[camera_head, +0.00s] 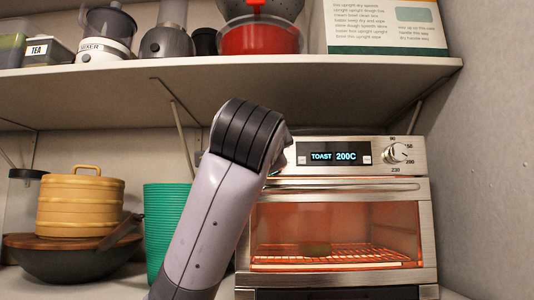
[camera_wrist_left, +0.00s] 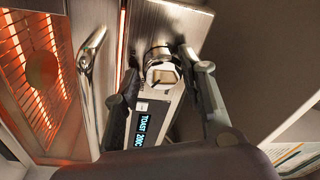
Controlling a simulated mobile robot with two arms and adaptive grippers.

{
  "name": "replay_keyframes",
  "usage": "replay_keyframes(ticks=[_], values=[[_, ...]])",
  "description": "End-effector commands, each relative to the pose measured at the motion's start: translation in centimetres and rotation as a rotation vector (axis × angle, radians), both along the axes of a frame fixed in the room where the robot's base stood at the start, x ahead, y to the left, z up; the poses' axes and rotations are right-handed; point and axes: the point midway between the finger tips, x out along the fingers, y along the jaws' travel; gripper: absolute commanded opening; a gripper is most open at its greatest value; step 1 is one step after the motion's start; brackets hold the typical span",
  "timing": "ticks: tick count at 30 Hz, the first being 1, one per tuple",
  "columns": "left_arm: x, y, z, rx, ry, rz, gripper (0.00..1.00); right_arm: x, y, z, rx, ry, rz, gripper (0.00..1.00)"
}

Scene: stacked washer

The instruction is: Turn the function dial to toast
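The toaster oven (camera_head: 335,190) stands on the counter with its front towards me. Its display (camera_head: 334,156) reads "TOAST 200C" and also shows in the left wrist view (camera_wrist_left: 145,127). In the head view my left arm covers the left end of the control panel, hiding the function dial and my left gripper. In the left wrist view a silver dial (camera_wrist_left: 162,73) lies between the two spread fingers of my left gripper (camera_wrist_left: 162,78). The fingers look apart from it; contact is not clear. My right gripper is not in view.
A second dial (camera_head: 397,153) with temperature marks sits right of the display. The door handle (camera_head: 345,188) runs below the panel, and the inside glows orange. Green stacked cups (camera_head: 167,225) and yellow steamer baskets (camera_head: 82,205) stand left. A shelf (camera_head: 230,85) hangs above.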

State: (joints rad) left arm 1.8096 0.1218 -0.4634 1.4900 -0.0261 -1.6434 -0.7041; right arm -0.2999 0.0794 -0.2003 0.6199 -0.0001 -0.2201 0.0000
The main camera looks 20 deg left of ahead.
Motion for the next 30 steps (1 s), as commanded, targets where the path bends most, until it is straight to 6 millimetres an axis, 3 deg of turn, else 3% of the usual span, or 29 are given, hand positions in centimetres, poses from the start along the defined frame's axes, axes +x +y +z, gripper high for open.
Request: replay_keyframes(ticks=[6,17,20,30], values=[[0.0,0.0,0.1,0.000,-0.003,0.000,0.53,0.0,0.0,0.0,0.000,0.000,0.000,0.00],[-0.6,-0.1,0.2,0.000,-0.007,-0.001,0.53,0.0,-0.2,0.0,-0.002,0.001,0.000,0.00],[-1.9,-0.4,0.1,0.000,-0.010,-0.002,0.53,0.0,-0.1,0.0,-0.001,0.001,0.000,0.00],[-8.7,-1.9,-0.7,0.000,-0.009,-0.003,0.53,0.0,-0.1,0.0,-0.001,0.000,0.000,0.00]])
